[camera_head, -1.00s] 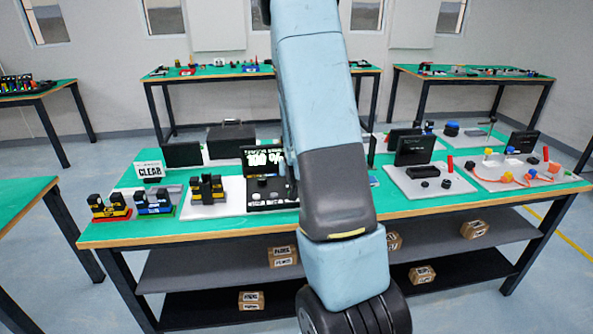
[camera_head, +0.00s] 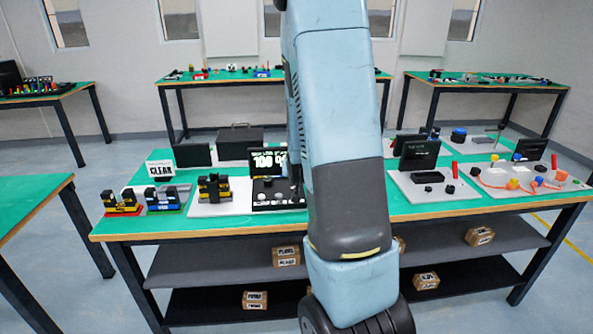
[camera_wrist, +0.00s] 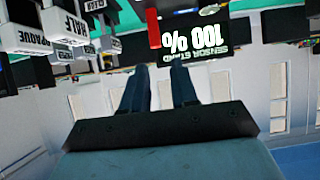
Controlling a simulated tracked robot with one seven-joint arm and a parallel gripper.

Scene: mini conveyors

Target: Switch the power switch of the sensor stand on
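The sensor stand's black screen (camera_head: 268,158) reads 100 % in the head view. I cannot make out the power switch. My gripper (camera_wrist: 161,70) is open and empty, its two fingers apart and pointing toward the screen. My arm hides most of the gripper in the head view.
Grey blocks marked HALF (camera_wrist: 65,24) and OPAQUE (camera_wrist: 27,38) show in the wrist view. In the head view, a CLEAR block (camera_head: 160,168) and a black-yellow device (camera_head: 214,188) stand left of the stand. Another panel with a screen (camera_head: 419,154) stands right of my arm.

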